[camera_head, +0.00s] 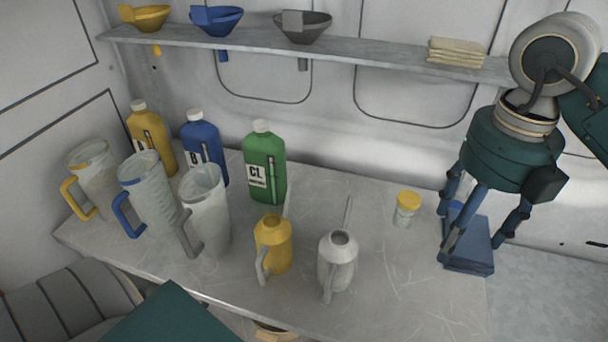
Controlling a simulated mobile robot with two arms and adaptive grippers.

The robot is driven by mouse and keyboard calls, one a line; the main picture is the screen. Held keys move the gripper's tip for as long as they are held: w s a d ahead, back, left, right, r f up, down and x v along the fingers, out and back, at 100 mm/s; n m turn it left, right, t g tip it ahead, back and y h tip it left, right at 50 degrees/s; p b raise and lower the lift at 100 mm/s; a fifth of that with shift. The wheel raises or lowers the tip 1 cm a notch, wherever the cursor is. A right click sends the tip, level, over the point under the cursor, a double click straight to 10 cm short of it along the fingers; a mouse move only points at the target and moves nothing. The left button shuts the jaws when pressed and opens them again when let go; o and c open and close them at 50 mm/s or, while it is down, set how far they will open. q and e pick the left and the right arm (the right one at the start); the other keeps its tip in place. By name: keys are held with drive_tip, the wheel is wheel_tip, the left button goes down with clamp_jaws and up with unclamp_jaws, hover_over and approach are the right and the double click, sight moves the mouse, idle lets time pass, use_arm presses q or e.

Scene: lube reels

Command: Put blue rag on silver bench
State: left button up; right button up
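The blue rag (477,248) is a folded, flat blue stack at the right end of the silver bench (390,295), by its right edge. It appears to rest on the bench top, though the fingers partly cover it. My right gripper (473,247) comes down from the upper right over the rag. Its fingers are spread, with some on the rag's left side and one by its right side. I cannot tell whether they touch it. My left gripper is not in view.
Yellow, blue and green bottles (264,162) stand at the back left, with clear jugs (207,210) before them. A yellow oil can (273,245), a white oil can (337,262) and a yellow-lidded jar (406,209) stand mid-bench. A shelf (380,58) above holds funnels and cream rags (456,51).

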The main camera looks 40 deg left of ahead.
drive_tip(key=shift+s, duration=0.15)
drive_tip(key=shift+d+f, duration=0.1)
drive_tip(key=shift+f, duration=0.25)
drive_tip(key=f+p, duration=0.2)
drive_tip(key=f, duration=0.5)
drive_tip(key=f+p, duration=0.1)
drive_tip(key=f, duration=0.6)
drive_tip(key=shift+w+f+p, duration=0.2)
drive_tip(key=shift+f+p, duration=0.05)
drive_tip(key=shift+p, duration=0.1)
drive_tip(key=shift+f, duration=0.55)
wheel_tip(320, 180, down, 4)
drive_tip(key=shift+r+p, duration=0.1)
drive_tip(key=shift+p, duration=0.55)
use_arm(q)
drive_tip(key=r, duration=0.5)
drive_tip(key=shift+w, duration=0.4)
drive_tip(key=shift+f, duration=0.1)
